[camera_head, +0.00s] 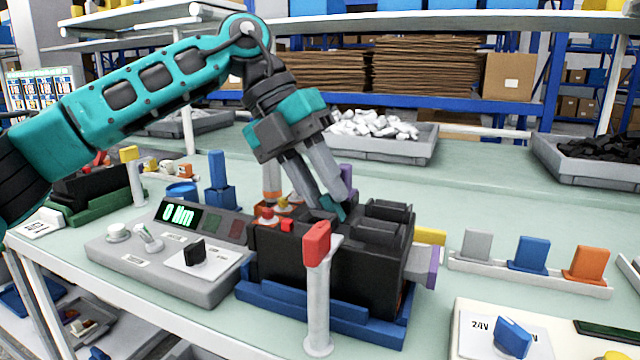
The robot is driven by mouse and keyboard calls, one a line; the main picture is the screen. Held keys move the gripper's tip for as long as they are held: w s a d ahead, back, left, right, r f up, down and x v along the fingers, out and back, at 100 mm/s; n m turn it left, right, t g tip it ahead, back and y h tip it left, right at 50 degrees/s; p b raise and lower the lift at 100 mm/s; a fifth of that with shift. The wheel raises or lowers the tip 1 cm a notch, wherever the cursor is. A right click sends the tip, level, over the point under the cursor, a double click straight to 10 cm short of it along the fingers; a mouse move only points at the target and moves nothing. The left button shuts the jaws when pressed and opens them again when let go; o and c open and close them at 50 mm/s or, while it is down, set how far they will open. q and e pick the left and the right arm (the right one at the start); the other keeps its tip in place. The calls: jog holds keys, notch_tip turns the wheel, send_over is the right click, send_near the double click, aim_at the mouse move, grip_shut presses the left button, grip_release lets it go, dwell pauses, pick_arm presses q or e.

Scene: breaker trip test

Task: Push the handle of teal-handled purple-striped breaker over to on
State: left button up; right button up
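A black breaker (278,260) sits upright in a blue base (320,312) on the bench, with a teal handle (333,208) on its top. A purple part (433,268) shows at its right end. My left gripper (332,205) comes down from above, with its grey fingertips at the top of the breaker, right at the teal handle. The fingertips partly hide the handle, so contact and the gap between the fingers are unclear. My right gripper is out of view.
A red-topped grey post (318,290) stands in front of the breaker. A grey meter console (165,262) reading 0 Nm is to the left. A rack of grey, blue and orange tabs (530,275) and a white panel with a blue knob (512,338) are to the right.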

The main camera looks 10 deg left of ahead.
pick_arm(q)
grip_shut()
